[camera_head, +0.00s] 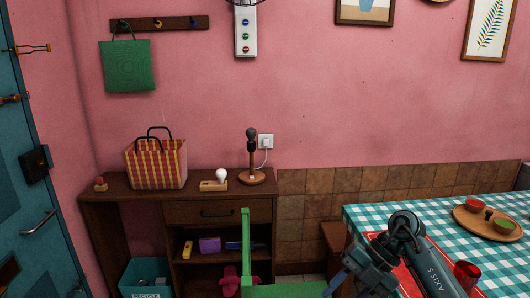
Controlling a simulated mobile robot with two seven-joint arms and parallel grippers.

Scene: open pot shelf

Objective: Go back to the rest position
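My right arm comes in at the lower right, in front of the checked table. Its gripper (340,282) seems to be the blue-grey end at the bottom edge, partly cut off. I cannot make out whether its fingers are apart, and I see nothing clearly held in it. My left gripper is not in view.
The checked table (367,213) bears a round wooden tray (468,222) with bowls and a red cup (466,274) close to my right arm. A green upright (246,240), perhaps a chair, stands before the brown shelf unit (215,213). A blue door (25,200) is at left.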

